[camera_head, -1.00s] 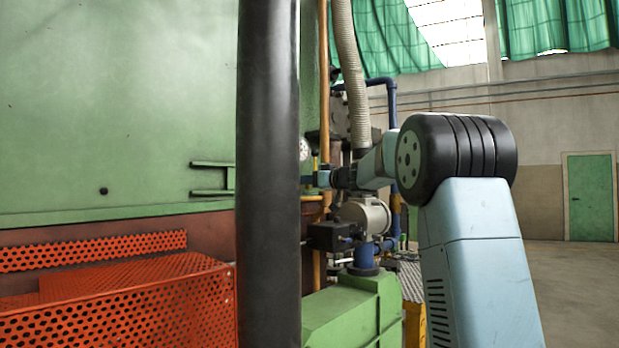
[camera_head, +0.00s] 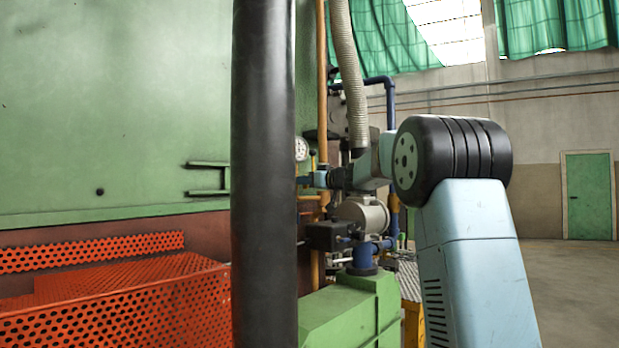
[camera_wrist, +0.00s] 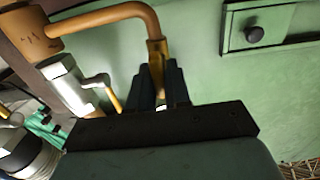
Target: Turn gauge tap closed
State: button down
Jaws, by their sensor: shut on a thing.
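In the wrist view, my gripper (camera_wrist: 160,80) is shut on a narrow yellow piece of the gauge tap (camera_wrist: 157,78), just below a brass fitting at the end of a bent orange-yellow pipe. The fingers hide most of the held piece, so its angle cannot be told. In the head view, my gripper (camera_head: 304,180) reaches left toward the thin yellow piping beside the dark column. A round white gauge (camera_head: 301,149) shows just above it, partly cut off by the column.
A thick dark column (camera_head: 264,180) stands close in front. A white fitting with a small yellow lever (camera_wrist: 108,92) lies left of my fingers. Green furnace wall (camera_head: 110,110), orange perforated guard (camera_head: 130,305), grey hose (camera_head: 346,70) and blue pipe (camera_head: 390,100) surround the arm.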

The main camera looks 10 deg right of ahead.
jog(key=m, duration=0.3)
jog(key=shift+m, duration=0.4)
jog(key=m, duration=0.5)
jog(key=shift+d+f, duration=0.1)
jog(key=shift+d, duration=0.05)
jog(key=m, duration=0.5)
jog(key=shift+w, duration=0.1)
jog(key=shift+f+m, duration=0.1)
jog(key=shift+m, duration=1.8)
jog(key=c, duration=1.2)
grip_release()
jog(key=shift+o, duration=0.2)
jog(key=shift+m, duration=0.3)
